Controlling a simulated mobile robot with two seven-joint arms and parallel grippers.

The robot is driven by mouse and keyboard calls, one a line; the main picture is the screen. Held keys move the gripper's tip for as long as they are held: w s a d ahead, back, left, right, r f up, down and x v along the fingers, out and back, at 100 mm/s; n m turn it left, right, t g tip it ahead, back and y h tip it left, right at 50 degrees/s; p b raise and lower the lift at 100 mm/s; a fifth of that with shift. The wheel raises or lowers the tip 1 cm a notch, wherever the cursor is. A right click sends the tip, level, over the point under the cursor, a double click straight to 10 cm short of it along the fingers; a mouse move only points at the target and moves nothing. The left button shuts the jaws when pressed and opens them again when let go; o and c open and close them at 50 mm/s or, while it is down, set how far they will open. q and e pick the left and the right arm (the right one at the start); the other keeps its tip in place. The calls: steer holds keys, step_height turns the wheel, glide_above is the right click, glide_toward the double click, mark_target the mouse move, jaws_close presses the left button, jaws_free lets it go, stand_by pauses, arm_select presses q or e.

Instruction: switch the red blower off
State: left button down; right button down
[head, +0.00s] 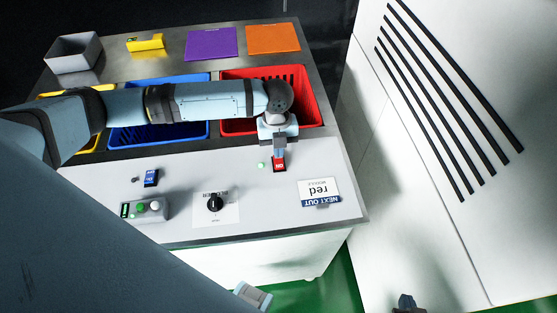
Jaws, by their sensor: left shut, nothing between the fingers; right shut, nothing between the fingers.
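The red switch (279,165) sits on the pale control panel, with white lettering that seems to read ON. A small pale green lamp (262,165) is beside it on the left. My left gripper (279,152) is shut and empty, pointing down right at the switch's far edge. I cannot tell whether the fingertips touch it, and they hide part of it. The red bin (312,108) is behind, under my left wrist. My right gripper (407,302) shows only partly at the bottom edge, low over the floor, away from the panel.
The panel (260,228) also carries a blue switch (151,178), a button box (145,209), a black knob (215,203) and a NEXT OUT sign (319,192) reading red. Blue (183,80) and yellow bins lie left. A white slotted cabinet (425,150) stands right.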

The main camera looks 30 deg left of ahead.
arm_select(q)
steer(key=shift+f, duration=0.9)
steer(key=shift+r, duration=0.1)
step_height(320, 180, up, 6)
steer(key=p, duration=0.5)
steer(key=shift+f, duration=0.25)
steer(key=shift+r+p, duration=0.8)
steer(key=shift+p, duration=0.2)
steer(key=shift+f, duration=0.1)
